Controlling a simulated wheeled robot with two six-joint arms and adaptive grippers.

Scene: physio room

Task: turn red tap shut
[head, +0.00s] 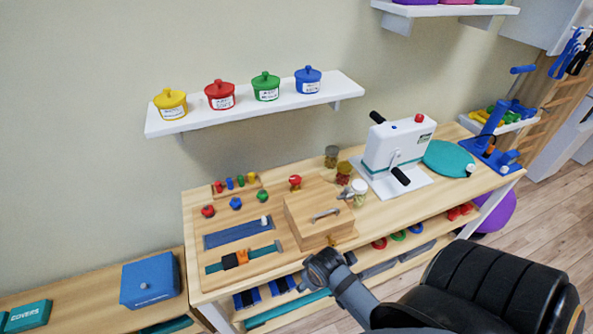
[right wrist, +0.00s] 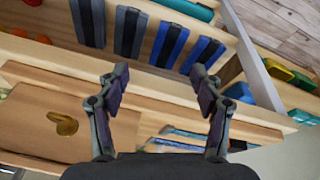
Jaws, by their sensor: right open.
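Two red pieces could be the red tap; I cannot tell which. One is a round red knob (head: 208,211) on the wooden board, in a row with a blue knob (head: 235,203) and a green knob (head: 262,196). The other is a red-topped piece (head: 295,182) behind the wooden box. My right gripper (head: 322,264) is in front of the bench's front edge, nearer than the box and apart from both red pieces. In the right wrist view the right gripper (right wrist: 160,82) has its fingers spread with nothing between them. My left gripper is not in view.
The wooden box (head: 303,222) with a metal handle stands on the bench. Jars (head: 358,192) and a white machine (head: 395,150) stand to its right. A white shelf (head: 250,106) with coloured pots hangs above. A lower shelf holds blue pieces (right wrist: 170,45). A black padded seat (head: 490,285) is at lower right.

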